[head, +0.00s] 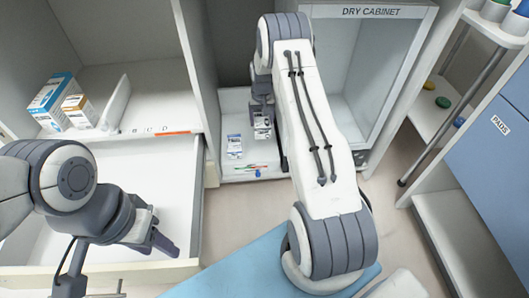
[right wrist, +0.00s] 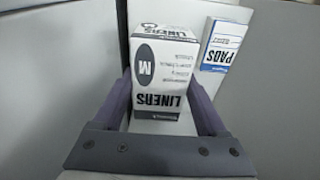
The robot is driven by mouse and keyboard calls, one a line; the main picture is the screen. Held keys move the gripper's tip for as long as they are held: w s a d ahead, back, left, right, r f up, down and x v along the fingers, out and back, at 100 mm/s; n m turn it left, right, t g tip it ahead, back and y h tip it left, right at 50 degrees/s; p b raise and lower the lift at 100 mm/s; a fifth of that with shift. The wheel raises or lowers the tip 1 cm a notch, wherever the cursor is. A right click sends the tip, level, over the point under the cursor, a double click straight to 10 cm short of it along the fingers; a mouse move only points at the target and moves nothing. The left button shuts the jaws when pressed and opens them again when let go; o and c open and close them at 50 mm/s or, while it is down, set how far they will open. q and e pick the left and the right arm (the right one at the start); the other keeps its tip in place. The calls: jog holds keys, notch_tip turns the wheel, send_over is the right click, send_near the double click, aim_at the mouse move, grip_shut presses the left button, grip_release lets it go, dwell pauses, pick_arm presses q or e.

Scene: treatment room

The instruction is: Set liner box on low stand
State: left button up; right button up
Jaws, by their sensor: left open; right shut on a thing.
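The liner box, white with black "LINERS" lettering and a dark oval "M" (right wrist: 165,55), is between the fingers of my right gripper (right wrist: 165,95). In the head view the liner box (head: 262,128) shows small below my right gripper (head: 262,105), over the low white stand (head: 229,112). I cannot tell whether its base touches the stand. A pads box (head: 234,146) stands on the stand beside it, and shows right of the liner box in the right wrist view (right wrist: 222,45). My left gripper (head: 155,236) is open and empty, over the open drawer.
The open drawer (head: 150,170) fills the left. Two cartons (head: 55,98) stand on the shelf above it. Thin coloured items (head: 242,167) lie near the stand's front. The dry cabinet (head: 385,55) is right of my right arm. A pads-labelled unit (head: 490,150) stands far right.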

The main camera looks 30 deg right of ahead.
jog(key=f+b, duration=0.6)
jog(key=f, duration=0.4)
jog(key=shift+d+f, duration=0.2)
jog(key=shift+r, duration=0.15)
